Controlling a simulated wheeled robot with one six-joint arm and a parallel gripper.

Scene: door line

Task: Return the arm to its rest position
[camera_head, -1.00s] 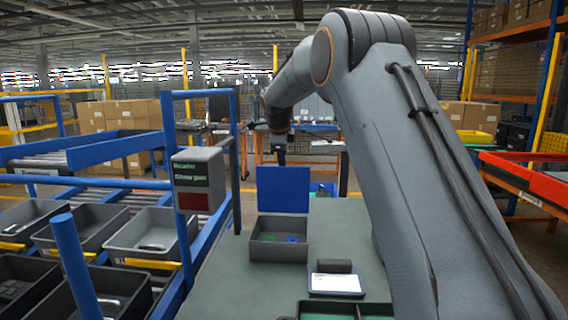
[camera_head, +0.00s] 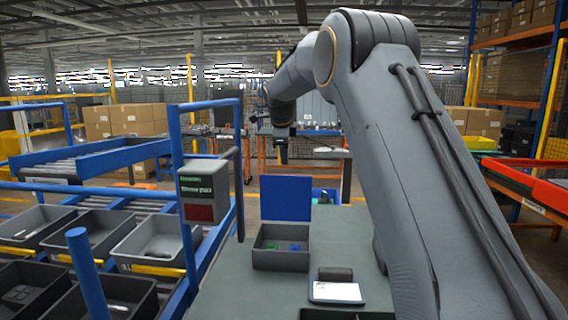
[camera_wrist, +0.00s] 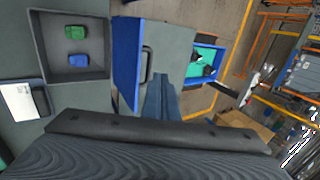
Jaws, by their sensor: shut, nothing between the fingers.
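My arm (camera_head: 385,150) reaches up from the lower right of the head view and bends over toward the middle. My gripper (camera_head: 282,156) hangs at its far end, small, above and beyond the blue panel. In the wrist view its blue-grey fingers (camera_wrist: 160,98) are together with nothing between them. A dark ribbed part of my wrist fills the bottom of that view.
A grey bin (camera_head: 281,259) with a green and a blue piece stands on the grey bench, before an upright blue panel (camera_head: 286,198). A white-faced device (camera_head: 336,292) lies nearer. A sign box (camera_head: 203,190) on a blue frame stands left; a red-edged table (camera_head: 540,186) is right.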

